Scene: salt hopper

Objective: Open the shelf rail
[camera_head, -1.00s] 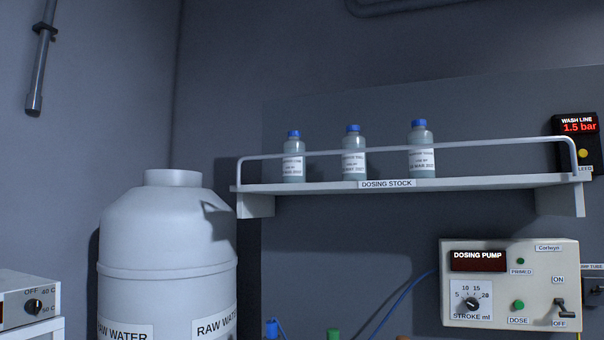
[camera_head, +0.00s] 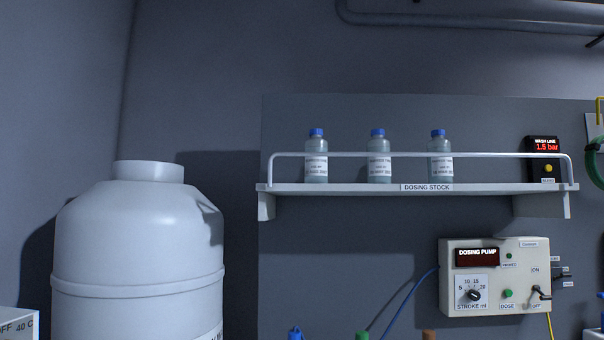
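The shelf rail (camera_head: 490,155) is a thin pale bar running across the front of the wall shelf (camera_head: 345,188), which is labelled DOSING STOCK. The rail stands up, with its ends bent down to the shelf's two ends. Behind it stand three upright bottles with blue caps: a left bottle (camera_head: 316,145), a middle bottle (camera_head: 377,145) and a right bottle (camera_head: 438,145). The rail crosses in front of them. Neither of my grippers shows in the head view.
A large white tank (camera_head: 140,250) stands at the left. The dosing pump box (camera_head: 520,275) is on the wall below the shelf at right. A wash line display (camera_head: 545,150) is behind the rail's right end. Coloured caps show at the bottom edge.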

